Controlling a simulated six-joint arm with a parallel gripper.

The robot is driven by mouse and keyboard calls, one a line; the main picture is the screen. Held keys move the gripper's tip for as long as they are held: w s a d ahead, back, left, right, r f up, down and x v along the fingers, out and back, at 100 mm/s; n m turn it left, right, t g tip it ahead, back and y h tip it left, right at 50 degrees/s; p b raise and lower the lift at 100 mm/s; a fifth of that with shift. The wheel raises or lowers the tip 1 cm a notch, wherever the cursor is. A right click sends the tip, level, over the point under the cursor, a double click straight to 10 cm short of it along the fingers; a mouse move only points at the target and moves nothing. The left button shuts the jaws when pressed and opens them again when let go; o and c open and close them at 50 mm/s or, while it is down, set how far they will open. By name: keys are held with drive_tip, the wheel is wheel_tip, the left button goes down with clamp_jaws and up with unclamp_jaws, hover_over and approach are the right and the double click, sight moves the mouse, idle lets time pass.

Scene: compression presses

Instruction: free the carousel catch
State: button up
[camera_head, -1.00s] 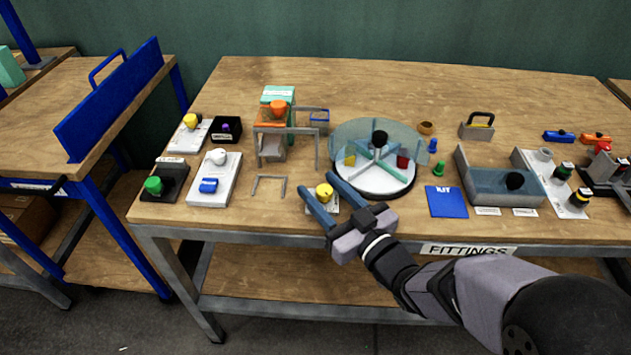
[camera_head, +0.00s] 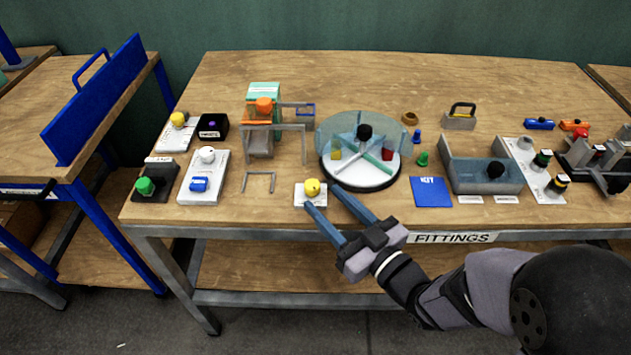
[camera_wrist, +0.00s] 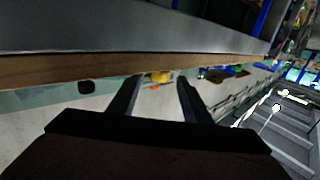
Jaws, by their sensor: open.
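The carousel (camera_head: 335,175) is a round white turntable with crossed dividers, a black centre knob (camera_head: 365,132) and a clear curved wall around its back. A yellow block (camera_head: 336,154) and a red block (camera_head: 387,154) sit in separate compartments. A yellow knob (camera_head: 312,187) on a small white plate (camera_head: 300,197) stands just left of the carousel's front; I cannot tell whether it is the catch. My gripper (camera_head: 322,197) is open and empty, its fingertips just in front of this knob. In the wrist view, a yellow knob (camera_wrist: 158,77) shows between the fingers, beyond their tips.
A blue kit card (camera_head: 432,192) and a grey tray (camera_head: 482,178) lie right of the carousel. A thin grey bracket (camera_head: 258,175) and a white panel with a blue switch (camera_head: 203,178) stand left. The table's front edge (camera_head: 270,229) is under my gripper.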

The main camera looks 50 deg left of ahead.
sight(317, 193)
drive_tip(key=shift+s+d+r+p, duration=0.15)
drive_tip(key=shift+d+p, duration=0.35)
drive_tip(key=shift+d, duration=0.4)
drive_tip(key=shift+w+a, duration=0.25)
drive_tip(key=shift+a, duration=1.6)
drive_tip(key=shift+w+a, duration=0.2)
drive_tip(key=shift+a, duration=1.65)
drive_tip(key=c, duration=1)
